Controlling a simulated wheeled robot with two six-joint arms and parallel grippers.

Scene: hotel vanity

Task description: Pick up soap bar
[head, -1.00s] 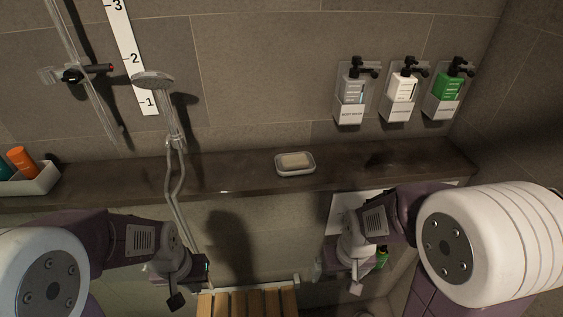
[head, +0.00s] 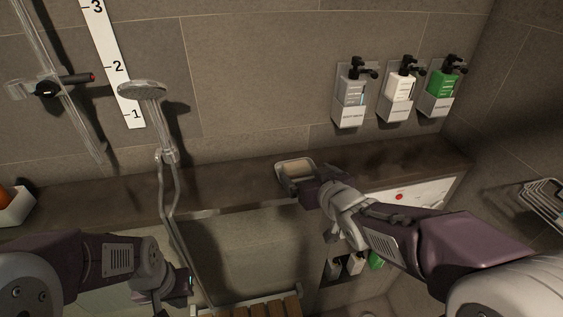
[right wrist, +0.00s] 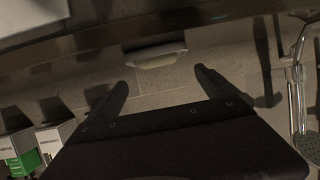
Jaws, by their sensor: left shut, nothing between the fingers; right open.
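The pale soap bar (head: 296,168) lies in a small grey soap dish (head: 281,175) on the dark stone shelf. My right gripper (head: 297,187) is open at the near side of the dish, with its fingers by the dish's front. In the right wrist view the two fingers (right wrist: 163,82) are spread apart, and the pale dish (right wrist: 155,55) shows beyond them, between the tips; nothing is held. Whether the fingers touch the dish cannot be told. My left gripper (head: 182,287) is shut and empty, low at the left, away from the soap.
Several wall dispensers (head: 401,92) hang at the right above the shelf (head: 230,186). A hand shower (head: 146,90) and its hose hang at the left. A white tray (head: 14,208) stands at the far left, and a wooden-slatted seat (head: 262,309) is below.

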